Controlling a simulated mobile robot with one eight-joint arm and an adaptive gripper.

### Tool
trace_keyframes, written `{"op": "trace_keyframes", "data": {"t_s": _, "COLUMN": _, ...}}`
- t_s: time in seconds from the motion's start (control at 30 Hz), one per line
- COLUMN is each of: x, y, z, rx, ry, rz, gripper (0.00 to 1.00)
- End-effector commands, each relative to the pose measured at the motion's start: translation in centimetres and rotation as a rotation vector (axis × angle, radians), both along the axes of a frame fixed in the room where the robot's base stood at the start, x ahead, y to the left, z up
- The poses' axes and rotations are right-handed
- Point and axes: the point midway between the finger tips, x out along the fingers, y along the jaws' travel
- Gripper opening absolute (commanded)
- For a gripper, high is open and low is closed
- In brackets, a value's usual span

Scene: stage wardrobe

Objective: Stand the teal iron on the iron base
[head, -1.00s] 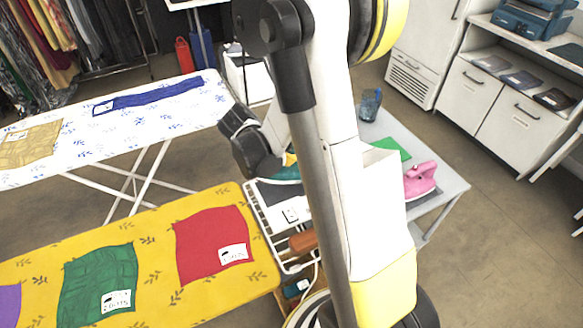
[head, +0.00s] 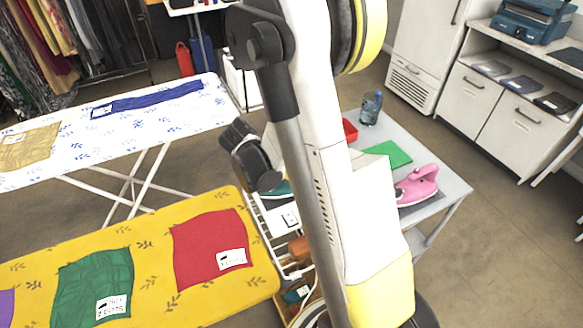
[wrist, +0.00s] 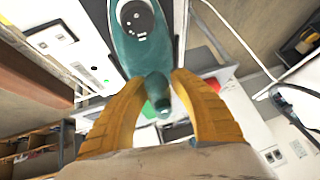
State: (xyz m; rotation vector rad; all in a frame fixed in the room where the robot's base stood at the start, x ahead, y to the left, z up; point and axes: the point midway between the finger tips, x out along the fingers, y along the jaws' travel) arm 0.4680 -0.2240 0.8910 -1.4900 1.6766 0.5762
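The teal iron (wrist: 140,45) is in the wrist view between the yellow fingers of my gripper (wrist: 160,82), which close on its narrow part. In the head view only a small piece of the teal iron (head: 279,190) shows below my gripper (head: 268,184); my arm hides the rest. It is over or beside the white wire rack (head: 262,218) at the right end of the yellow ironing board. A white plate with a dark-marked label (head: 290,219) lies on the rack. I cannot tell whether this is the iron base, or whether the iron touches it.
The yellow ironing board (head: 150,262) carries cloth pieces. A white ironing board (head: 150,125) stands behind it.

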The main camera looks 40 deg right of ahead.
Motion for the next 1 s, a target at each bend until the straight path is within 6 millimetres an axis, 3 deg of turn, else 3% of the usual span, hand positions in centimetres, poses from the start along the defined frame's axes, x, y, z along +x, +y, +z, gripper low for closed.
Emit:
{"op": "trace_keyframes", "data": {"t_s": 0.4, "x": -0.2, "y": 5.1, "z": 7.1, "rx": 0.001, "ry": 0.001, "rz": 0.003, "gripper": 0.27}}
{"op": "trace_keyframes", "data": {"t_s": 0.67, "x": -0.2, "y": 6.9, "z": 9.4, "rx": 0.004, "ry": 0.005, "rz": 0.015, "gripper": 0.27}}
{"op": "trace_keyframes", "data": {"t_s": 0.83, "x": -1.0, "y": 8.6, "z": 11.6, "rx": 0.062, "ry": 0.061, "rz": 0.208, "gripper": 0.27}}
{"op": "trace_keyframes", "data": {"t_s": 1.0, "x": -2.9, "y": 12.0, "z": 15.1, "rx": 0.134, "ry": 0.138, "rz": 0.617, "gripper": 0.27}}
